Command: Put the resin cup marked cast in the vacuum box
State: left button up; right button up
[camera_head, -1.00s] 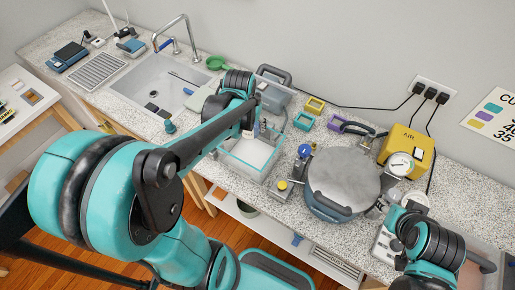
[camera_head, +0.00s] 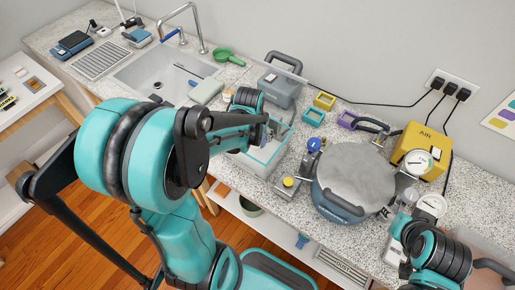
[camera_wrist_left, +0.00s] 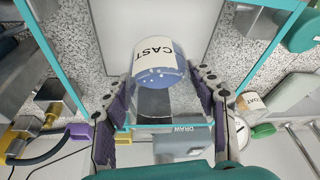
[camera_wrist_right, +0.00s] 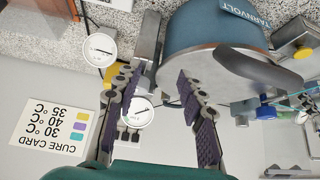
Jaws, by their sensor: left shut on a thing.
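The resin cup marked CAST (camera_wrist_left: 155,60) is a small cup with a white label and bluish contents. My left gripper (camera_wrist_left: 162,78) is shut on it, one finger on each side. In the head view the left gripper (camera_head: 271,131) is over the teal-rimmed clear vacuum box (camera_head: 246,159), and the arm hides the cup there. In the left wrist view the box's teal rim (camera_wrist_left: 258,66) runs around the cup; I cannot tell whether the cup touches the floor. My right gripper (camera_wrist_right: 160,84) is open and empty, beside the blue pot (camera_wrist_right: 210,32).
A grey handled box (camera_head: 279,88) stands behind the vacuum box. Yellow (camera_head: 324,101), teal (camera_head: 313,117) and purple (camera_head: 347,120) frames lie to its right. The lidded pot (camera_head: 345,210) and yellow air unit (camera_head: 412,150) crowd the right. The sink (camera_head: 150,80) is at left.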

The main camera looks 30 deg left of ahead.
pick_arm(q)
notch_tip(320, 180, down, 6)
jog(key=shift+r+b, duration=0.15)
jog(key=shift+b, duration=0.75)
jog(key=o, duration=1)
